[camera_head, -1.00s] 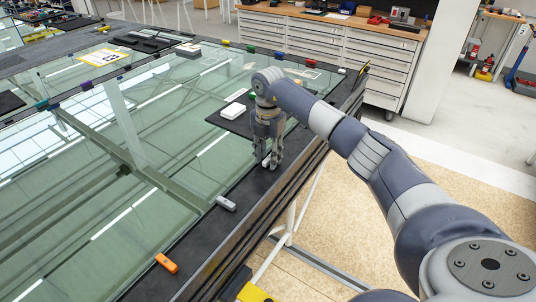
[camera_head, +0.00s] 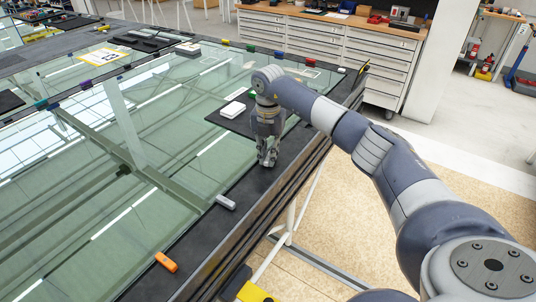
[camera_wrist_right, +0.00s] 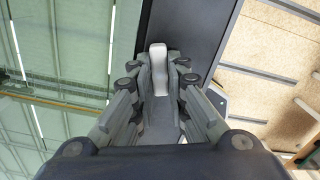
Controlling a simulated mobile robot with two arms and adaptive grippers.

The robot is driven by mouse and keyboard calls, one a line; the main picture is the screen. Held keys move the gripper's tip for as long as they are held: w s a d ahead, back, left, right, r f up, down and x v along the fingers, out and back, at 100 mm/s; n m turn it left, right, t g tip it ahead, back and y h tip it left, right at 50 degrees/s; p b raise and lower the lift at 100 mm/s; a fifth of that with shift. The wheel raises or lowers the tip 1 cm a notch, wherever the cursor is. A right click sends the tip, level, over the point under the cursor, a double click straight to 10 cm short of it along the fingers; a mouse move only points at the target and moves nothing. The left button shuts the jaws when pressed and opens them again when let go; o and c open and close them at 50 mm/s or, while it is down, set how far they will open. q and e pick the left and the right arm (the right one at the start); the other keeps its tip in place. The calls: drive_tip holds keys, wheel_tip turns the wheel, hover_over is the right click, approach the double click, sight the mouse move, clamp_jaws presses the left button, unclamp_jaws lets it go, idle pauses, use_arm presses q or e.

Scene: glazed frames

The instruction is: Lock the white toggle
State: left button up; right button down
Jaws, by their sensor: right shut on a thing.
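My right gripper (camera_head: 267,164) points down at the black frame edge. In the right wrist view its fingers (camera_wrist_right: 159,92) are shut on the white toggle (camera_wrist_right: 158,60). The toggle is a small, rounded, pale bar lying along the dark border beside the glass, and its far end shows between the fingers. In the head view the fingers hide most or all of it. I cannot tell how far the toggle is turned. My left gripper is not in view.
A light grey toggle (camera_head: 226,202) and an orange toggle (camera_head: 166,262) sit nearer on the same frame edge. A black mat (camera_head: 232,121) with a white box (camera_head: 233,110) lies beyond the gripper on the glass. Drawer cabinets (camera_head: 340,50) stand behind.

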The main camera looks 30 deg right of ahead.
drive_tip(key=n, duration=0.3)
drive_tip(key=shift+n, duration=0.4)
drive_tip(key=n+b, duration=0.1)
drive_tip(key=n, duration=0.3)
drive_tip(key=shift+d+n, duration=0.15)
drive_tip(key=shift+n, duration=0.15)
drive_tip(key=n, duration=0.6)
drive_tip(key=shift+d+r+b, duration=0.1)
drive_tip(key=shift+b, duration=0.3)
drive_tip(key=shift+n, duration=0.3)
drive_tip(key=c, duration=1.6)
unclamp_jaws()
wheel_tip(320, 180, up, 12)
